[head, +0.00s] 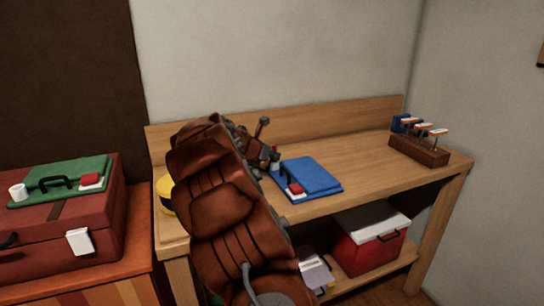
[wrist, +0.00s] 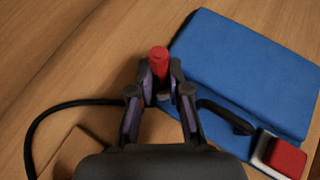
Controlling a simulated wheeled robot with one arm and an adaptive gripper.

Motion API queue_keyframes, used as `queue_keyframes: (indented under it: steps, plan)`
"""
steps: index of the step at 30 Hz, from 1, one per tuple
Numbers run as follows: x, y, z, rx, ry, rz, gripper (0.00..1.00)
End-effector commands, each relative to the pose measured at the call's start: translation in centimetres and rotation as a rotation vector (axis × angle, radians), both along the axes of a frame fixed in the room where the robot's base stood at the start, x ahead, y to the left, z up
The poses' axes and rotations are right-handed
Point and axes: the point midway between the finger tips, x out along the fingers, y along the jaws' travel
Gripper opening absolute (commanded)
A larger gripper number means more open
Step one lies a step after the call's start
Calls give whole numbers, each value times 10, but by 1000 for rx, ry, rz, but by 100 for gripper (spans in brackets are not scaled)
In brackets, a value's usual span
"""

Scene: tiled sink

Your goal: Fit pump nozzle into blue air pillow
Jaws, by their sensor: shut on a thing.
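The blue air pillow (head: 318,174) lies flat on the wooden bench, with a black handle and a red-and-white block (head: 295,189) at its near edge. In the wrist view, the pillow (wrist: 245,70) fills the upper right and the red-and-white block (wrist: 285,158) sits at lower right. My gripper (wrist: 159,88) is shut on a red-tipped nozzle (wrist: 158,58), which points away from the wrist. A black hose (wrist: 60,106) curves out to the left. The nozzle is beside the pillow's left edge; its height above the bench is unclear. In the head view my arm hides part of the bench.
A wooden block with several upright handled pieces (head: 420,150) stands at the bench's right end. A yellow object (head: 165,190) shows behind my arm. A red cooler (head: 368,240) sits on the lower shelf. At left, a green pillow (head: 62,178) lies on a red suitcase (head: 70,232).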

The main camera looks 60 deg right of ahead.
Motion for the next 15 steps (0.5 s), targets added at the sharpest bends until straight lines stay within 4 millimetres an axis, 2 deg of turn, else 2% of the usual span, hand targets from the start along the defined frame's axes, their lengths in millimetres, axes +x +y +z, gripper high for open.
queue_keyframes:
  steps: [3,4,10,15]
  plan:
    - [0,0,0,0,0,0,0]
    - [0,0,0,0,0,0,19]
    - [0,0,0,0,0,0,40]
    - [0,0,0,0,0,0,41]
